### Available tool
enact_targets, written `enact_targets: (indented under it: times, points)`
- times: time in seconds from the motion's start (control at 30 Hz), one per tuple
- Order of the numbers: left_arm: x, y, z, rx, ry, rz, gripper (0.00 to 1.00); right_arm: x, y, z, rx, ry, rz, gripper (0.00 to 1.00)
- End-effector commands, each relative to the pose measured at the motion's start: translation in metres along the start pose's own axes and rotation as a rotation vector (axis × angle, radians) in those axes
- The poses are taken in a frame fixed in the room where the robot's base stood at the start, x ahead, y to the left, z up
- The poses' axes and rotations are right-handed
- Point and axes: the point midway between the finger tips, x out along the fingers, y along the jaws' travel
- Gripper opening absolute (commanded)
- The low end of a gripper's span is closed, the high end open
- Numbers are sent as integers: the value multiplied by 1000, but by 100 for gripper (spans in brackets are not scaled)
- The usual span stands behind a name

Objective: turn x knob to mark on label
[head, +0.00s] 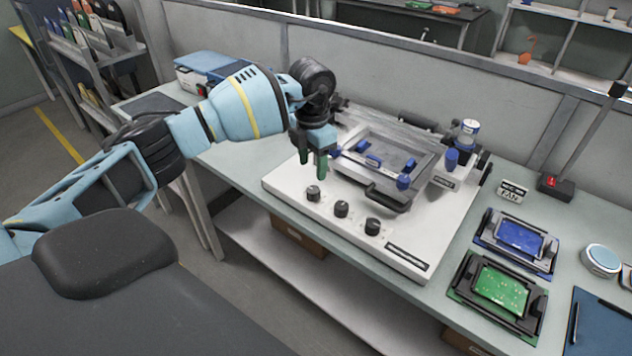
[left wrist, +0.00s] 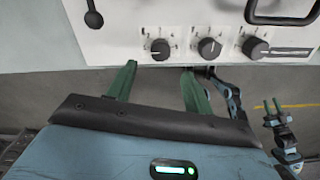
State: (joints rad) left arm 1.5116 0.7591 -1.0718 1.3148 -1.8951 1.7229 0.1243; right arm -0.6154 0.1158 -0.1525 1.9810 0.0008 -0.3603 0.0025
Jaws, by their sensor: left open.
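Three black knobs sit in a row on the front of a white machine base (head: 430,228): a left knob (head: 313,193), a middle knob (head: 341,208) and a right knob (head: 372,227). Their letters and marks are too small to read, so I cannot tell which is x. My left gripper (head: 312,166) is open, its green fingers pointing down above the left knob. In the left wrist view, the left knob (left wrist: 159,47) shows between and beyond the fingertips, apart from them. My right gripper (left wrist: 273,106) shows in the left wrist view, its two fingers apart and empty.
A metal stage with a black handle (head: 388,196) stands on the base behind the knobs. A green board (head: 500,289) and a blue board (head: 520,238) lie in holders to the right. A blue-lidded box (head: 205,68) stands behind my left arm.

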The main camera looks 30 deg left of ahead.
Motion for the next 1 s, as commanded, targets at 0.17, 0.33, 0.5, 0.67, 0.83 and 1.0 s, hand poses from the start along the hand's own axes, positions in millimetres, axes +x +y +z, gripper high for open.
enact_targets:
  times: [0.17, 0.33, 0.5, 0.67, 0.83, 1.0]
  points:
    - [20, -1, 0, 1, 3, -1, 52, 0, -1, 1, 0, -3, -1, 36]
    - [46, -1, 0, 1, 3, -3, 52, 1, 0, -6, -1, 12, 0, 36]
    - [66, -1, 0, 1, 1, -2, 52, 2, 0, -10, -1, 20, 0, 36]
    - [75, -1, 0, 2, 0, -2, 52, 2, 0, -10, 0, 21, 0, 36]
    - [77, -1, 0, 2, -1, -2, 52, 2, -1, -11, 3, 22, 0, 36]
    - [76, -1, 0, 2, -1, -2, 44, 2, -1, -10, 4, 21, 0, 36]
